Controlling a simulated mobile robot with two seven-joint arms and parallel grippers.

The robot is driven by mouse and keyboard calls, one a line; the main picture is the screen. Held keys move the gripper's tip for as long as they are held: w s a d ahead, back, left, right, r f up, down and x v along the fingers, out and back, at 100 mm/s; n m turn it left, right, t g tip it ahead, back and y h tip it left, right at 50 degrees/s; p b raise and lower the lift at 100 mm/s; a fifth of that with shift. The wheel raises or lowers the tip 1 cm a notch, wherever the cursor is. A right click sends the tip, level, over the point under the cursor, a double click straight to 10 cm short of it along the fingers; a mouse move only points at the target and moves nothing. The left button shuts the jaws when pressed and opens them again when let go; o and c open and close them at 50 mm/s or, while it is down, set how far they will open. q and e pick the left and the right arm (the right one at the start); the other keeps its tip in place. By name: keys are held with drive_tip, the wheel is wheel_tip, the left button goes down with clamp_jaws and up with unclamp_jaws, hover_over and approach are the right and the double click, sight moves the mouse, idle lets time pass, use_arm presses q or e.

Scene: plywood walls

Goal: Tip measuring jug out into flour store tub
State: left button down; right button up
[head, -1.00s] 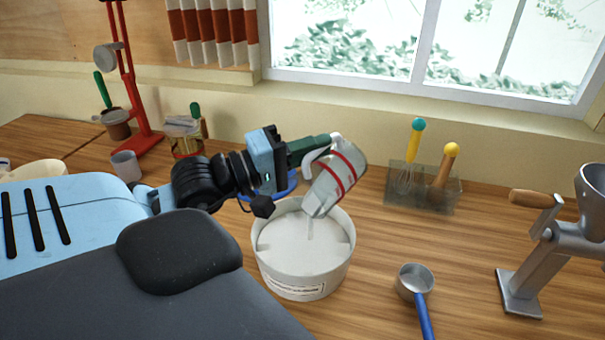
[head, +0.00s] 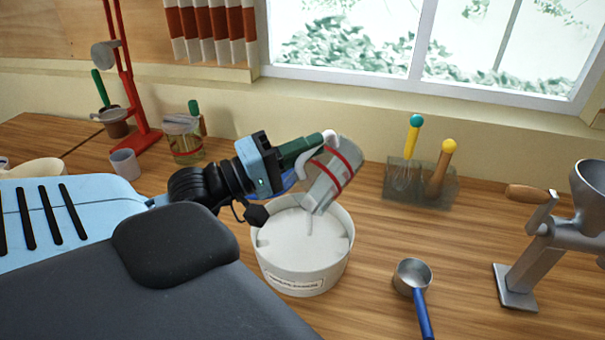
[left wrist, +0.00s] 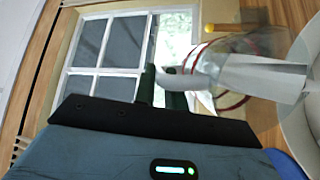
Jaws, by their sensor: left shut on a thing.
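The measuring jug (head: 333,176), clear with red bands and a white handle, is tilted mouth-down over the flour store tub (head: 301,277). The tub is round and white with a label on its front, and pale content shows inside. My left gripper (head: 318,143) is shut on the jug's handle, above the tub's back rim. In the left wrist view the jug (left wrist: 255,75) lies across the right side, with the green fingers (left wrist: 165,88) at its handle. A narrow pale streak shows below the jug's mouth; I cannot tell if it is falling flour. My right gripper is not in view.
A metal scoop (head: 413,274) with a blue handle lies right of the tub. A grey grinder (head: 540,250) stands at the far right. A clear utensil holder (head: 420,187) stands behind. A jar (head: 186,145), a cup (head: 125,163) and a red stand (head: 128,75) are at the left.

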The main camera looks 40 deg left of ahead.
sight(320, 156)
use_arm(q)
drive_tip(key=shift+s+m+t+h, duration=0.3)
drive_tip(key=shift+s+t+h, duration=0.1)
drive_tip(key=shift+s, duration=0.35)
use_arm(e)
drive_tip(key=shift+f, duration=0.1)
